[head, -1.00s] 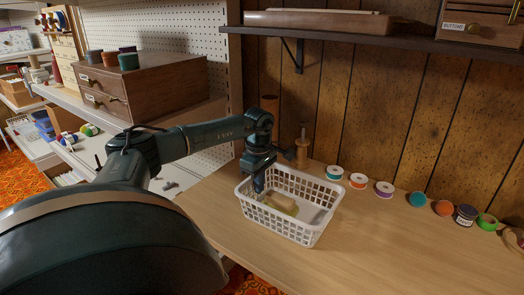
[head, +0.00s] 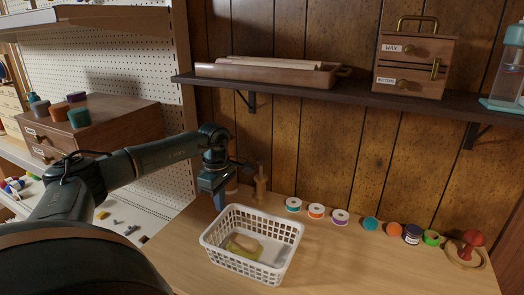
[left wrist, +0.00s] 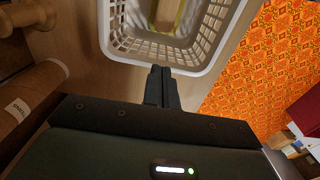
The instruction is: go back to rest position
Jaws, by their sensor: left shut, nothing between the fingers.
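My left gripper (head: 218,200) is shut and empty. It points down beside the back left corner of the white basket (head: 212,240), above the table. In the left wrist view its closed fingers (left wrist: 161,84) are at the basket's rim (left wrist: 150,58); I cannot tell if they touch it. A tan and yellow item (head: 243,246) lies inside the basket. My right gripper does not show in any view.
The wooden table (head: 335,262) is clear right of the basket. Thread spools (head: 316,210) line its back edge, with a red-knobbed item (head: 472,240) at the right. A wooden post (head: 261,184) stands behind the basket. A dark shelf (head: 330,92) hangs above.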

